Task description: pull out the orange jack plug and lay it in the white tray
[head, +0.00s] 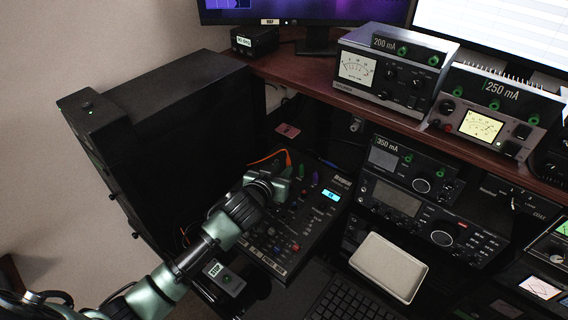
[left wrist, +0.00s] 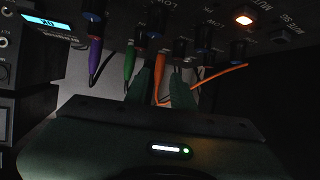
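The orange jack plug (left wrist: 161,82) shows in the left wrist view, its upper end at a row of sockets on the mixer panel. My left gripper (left wrist: 165,82) has its two green fingers on either side of the plug, with what look like narrow gaps between. In the head view my left gripper (head: 287,172) is over the mixer (head: 325,207) and hides the plug; only some orange cable (head: 266,158) shows behind it. The white tray (head: 388,267) is empty, in front of the radio at the lower right. My right gripper is out of view.
A purple plug (left wrist: 94,58) and a green plug (left wrist: 129,63) sit left of the orange one in the wrist view. A keyboard (head: 350,300) lies by the tray. A black cabinet (head: 175,140) stands at the left; a shelf with meters (head: 395,70) overhangs at the back.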

